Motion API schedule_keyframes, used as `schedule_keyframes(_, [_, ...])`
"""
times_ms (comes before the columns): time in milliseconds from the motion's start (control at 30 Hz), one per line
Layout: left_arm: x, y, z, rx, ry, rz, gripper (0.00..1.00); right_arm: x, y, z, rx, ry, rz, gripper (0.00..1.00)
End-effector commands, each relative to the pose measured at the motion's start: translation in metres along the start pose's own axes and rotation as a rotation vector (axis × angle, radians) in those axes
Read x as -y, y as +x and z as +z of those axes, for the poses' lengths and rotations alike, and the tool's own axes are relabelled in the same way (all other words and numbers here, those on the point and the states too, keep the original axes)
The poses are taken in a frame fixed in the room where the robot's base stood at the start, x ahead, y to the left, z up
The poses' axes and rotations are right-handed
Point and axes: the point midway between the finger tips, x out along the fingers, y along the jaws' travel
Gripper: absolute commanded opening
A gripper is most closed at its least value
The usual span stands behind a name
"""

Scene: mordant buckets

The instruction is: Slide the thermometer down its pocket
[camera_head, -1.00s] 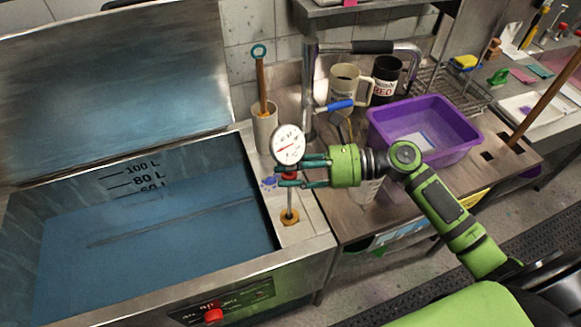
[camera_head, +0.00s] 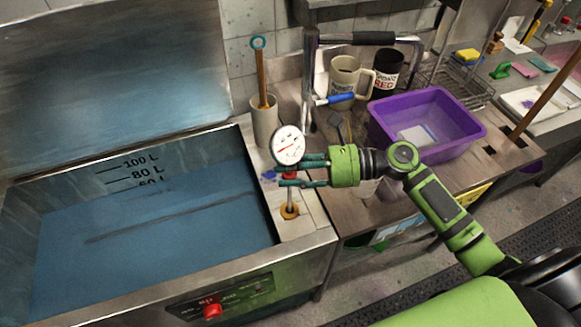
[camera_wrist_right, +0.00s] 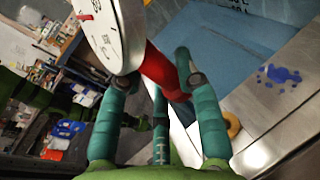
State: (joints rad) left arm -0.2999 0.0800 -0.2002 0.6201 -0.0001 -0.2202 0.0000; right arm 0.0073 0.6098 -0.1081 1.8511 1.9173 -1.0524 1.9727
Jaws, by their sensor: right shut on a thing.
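The thermometer has a round white dial (camera_head: 287,146) with a red needle and a red collar below it. Its thin stem (camera_head: 290,195) runs down into the brass-coloured pocket (camera_head: 289,211) on the steel rim of the vat, with a short length of stem showing above it. My right gripper (camera_head: 289,175) comes in from the right and is shut on the thermometer at its red collar, just under the dial. In the right wrist view the green fingers (camera_wrist_right: 160,80) close around the red collar (camera_wrist_right: 163,72). My left gripper is not in view.
The vat (camera_head: 323,236) of blue liquid is left of the pocket. A white holder (camera_head: 264,122) with a wooden-handled tool stands just behind the dial. A purple tub (camera_head: 465,146), mugs (camera_head: 346,82) and a tap (camera_head: 308,85) are on the bench at right.

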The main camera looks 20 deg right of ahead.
Motion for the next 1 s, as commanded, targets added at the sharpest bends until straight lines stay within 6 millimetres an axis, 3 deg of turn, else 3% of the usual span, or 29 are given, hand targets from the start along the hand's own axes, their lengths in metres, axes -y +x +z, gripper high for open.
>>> schedule_keyframes(1000, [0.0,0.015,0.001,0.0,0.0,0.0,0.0,0.003,0.004,-0.026,0.001,0.001,0.0,0.0])
